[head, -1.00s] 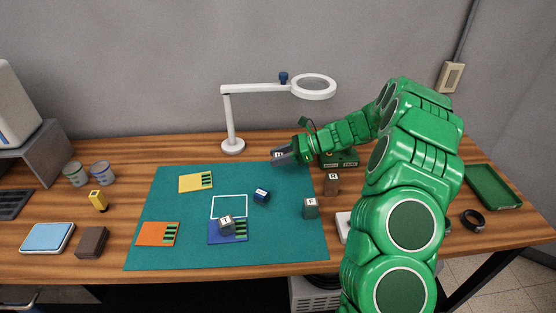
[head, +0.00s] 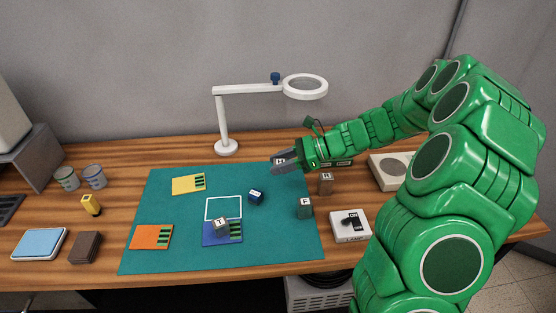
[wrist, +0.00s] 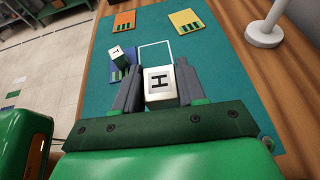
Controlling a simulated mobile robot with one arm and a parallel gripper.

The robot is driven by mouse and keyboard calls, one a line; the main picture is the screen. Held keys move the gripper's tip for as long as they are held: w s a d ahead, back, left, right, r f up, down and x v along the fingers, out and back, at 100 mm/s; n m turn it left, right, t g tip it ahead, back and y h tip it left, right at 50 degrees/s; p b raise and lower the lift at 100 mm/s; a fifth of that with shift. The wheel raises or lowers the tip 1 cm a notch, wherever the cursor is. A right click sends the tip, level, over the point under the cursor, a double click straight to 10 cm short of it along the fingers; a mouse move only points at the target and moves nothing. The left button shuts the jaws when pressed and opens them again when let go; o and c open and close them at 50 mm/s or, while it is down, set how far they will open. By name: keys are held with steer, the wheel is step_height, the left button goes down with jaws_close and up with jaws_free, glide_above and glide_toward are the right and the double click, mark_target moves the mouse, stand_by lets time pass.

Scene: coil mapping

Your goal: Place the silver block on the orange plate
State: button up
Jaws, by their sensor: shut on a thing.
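My gripper (head: 284,161) is shut on a pale silver-looking block marked H (wrist: 160,86), above the far right edge of the green mat. The H face shows between the two jaws in the wrist view. The orange plate (head: 146,237), with green stripes at its right side, lies at the mat's front left, and its top shows bare. It is also in the wrist view (wrist: 123,19), far from my gripper. A silver-grey block marked T (head: 220,226) stands on the blue plate (head: 212,240). The lower part of the held block is hidden by the jaws in the head view.
Blocks marked F (head: 305,208) and R (head: 326,185) stand to the right. A magnifier lamp (head: 225,148) stands behind the mat.

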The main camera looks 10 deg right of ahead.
steer(key=shift+s+r, duration=0.1)
steer(key=shift+s, duration=0.2)
steer(key=shift+a, duration=0.1)
steer(key=s+a+n+g+h, duration=0.1)
steer(key=s+a+n+g, duration=0.2)
steer(key=s+a, duration=0.9)
steer(key=s+a+n+g, duration=0.25)
steer(key=s+a, duration=0.55)
steer(key=a, duration=0.8)
glide_above(151, 236)
steer(key=s+d, duration=0.1)
steer(key=shift+g, duration=0.25)
step_height(151, 236, down, 8)
steer(key=shift+s+r, duration=0.1)
steer(key=shift+r, duration=0.1)
steer(key=shift+w+a+f, duration=0.3)
steer(key=shift+w+f, duration=0.15)
steer(key=shift+f, duration=0.1)
steer(key=shift+w+a+f+m, duration=0.1)
steer(key=shift+f+m, duration=0.1)
steer(key=shift+m, duration=0.05)
steer(key=shift+f, duration=1.5)
